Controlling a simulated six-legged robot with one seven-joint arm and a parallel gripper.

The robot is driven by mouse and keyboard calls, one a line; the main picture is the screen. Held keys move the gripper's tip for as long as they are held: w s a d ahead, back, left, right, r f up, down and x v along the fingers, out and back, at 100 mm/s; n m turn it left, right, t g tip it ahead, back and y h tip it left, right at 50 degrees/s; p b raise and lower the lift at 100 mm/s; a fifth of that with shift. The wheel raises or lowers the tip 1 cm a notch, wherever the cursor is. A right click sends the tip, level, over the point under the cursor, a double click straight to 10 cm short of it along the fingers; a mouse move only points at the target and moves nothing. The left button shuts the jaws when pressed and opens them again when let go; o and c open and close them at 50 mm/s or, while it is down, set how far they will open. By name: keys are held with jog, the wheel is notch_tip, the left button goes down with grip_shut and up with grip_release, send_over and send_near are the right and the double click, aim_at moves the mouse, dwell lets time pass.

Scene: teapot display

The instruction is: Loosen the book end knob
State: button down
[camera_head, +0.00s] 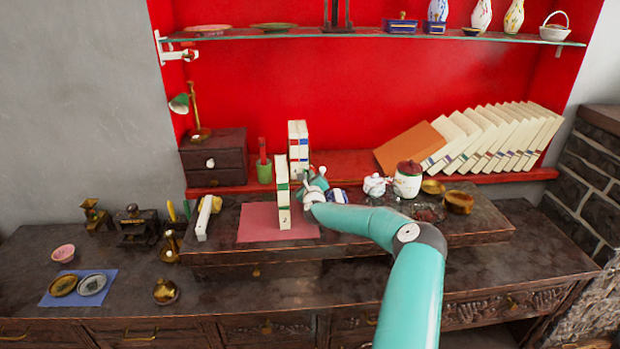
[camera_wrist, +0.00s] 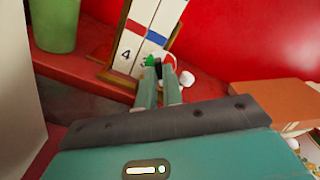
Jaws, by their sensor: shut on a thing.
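The book end (camera_wrist: 118,84) is a wooden frame around upright white books with blue and red bands, one marked 4. In the head view these books (camera_head: 298,135) stand on the red ledge. My gripper (camera_wrist: 159,72) reaches the book end's lower right side, its two narrow fingers close together. They are shut on the book end knob, which the fingertips mostly hide. A small white round part (camera_wrist: 186,79) shows just right of the fingers, and a green bit shows at their left. In the head view my gripper (camera_head: 304,178) is partly hidden behind my wrist.
A tall cream book (camera_head: 283,200) stands on a pink mat (camera_head: 255,222), just left of my gripper. A green cup (camera_wrist: 54,22) is left of the book end. A white teapot (camera_head: 374,185), a lidded jar (camera_head: 407,182) and leaning books (camera_head: 490,135) are to the right.

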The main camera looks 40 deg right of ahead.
jog(key=c, duration=1.5)
grip_release()
jog(key=shift+f, duration=0.1)
jog(key=shift+c, duration=0.2)
jog(key=shift+s, duration=0.1)
jog(key=v, duration=1.3)
jog(key=shift+s+a, duration=0.2)
jog(key=shift+a, duration=0.1)
